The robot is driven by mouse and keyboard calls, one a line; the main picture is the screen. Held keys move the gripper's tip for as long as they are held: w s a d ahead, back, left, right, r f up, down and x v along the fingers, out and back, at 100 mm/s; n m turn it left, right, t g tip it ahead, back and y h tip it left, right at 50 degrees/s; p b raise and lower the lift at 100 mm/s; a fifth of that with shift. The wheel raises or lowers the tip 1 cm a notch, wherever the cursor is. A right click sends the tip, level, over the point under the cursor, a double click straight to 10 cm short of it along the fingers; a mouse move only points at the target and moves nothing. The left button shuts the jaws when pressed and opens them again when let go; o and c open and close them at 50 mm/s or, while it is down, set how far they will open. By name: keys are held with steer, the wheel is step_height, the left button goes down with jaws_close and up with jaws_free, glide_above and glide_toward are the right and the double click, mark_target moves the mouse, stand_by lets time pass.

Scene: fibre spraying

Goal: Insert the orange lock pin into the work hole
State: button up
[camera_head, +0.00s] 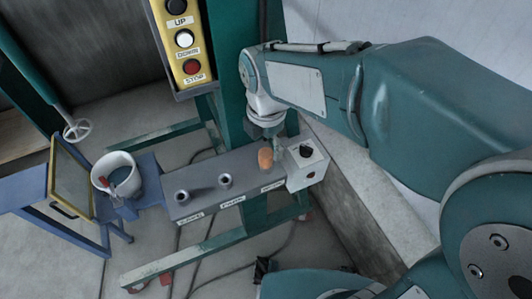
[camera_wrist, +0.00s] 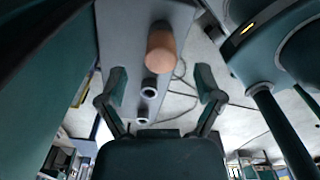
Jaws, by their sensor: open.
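The orange lock pin (camera_head: 265,158) stands upright at the right end of a grey bench plate (camera_head: 204,187); its lower end is not clear. Two round grey sockets stand to its left, a middle one (camera_head: 225,181) and a left one (camera_head: 182,196), both apparently empty. Small labels on the plate's front edge are too blurred to read surely. My gripper (camera_head: 267,128) is just above and behind the pin. In the wrist view its fingers (camera_wrist: 161,82) are spread wide and empty, with the pin (camera_wrist: 161,48) centred beyond the fingertips, apparently untouched.
A white box with a black knob (camera_head: 306,153) stands close to the right of the pin. A yellow panel with UP, DOWN and STOP buttons (camera_head: 184,42) hangs above. A white bucket (camera_head: 117,175) sits left of the plate. A green frame post is behind.

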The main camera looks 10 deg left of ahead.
mark_target(266, 152)
step_height(266, 152, up, 7)
steer(key=shift+f, duration=0.2)
stand_by(0.5)
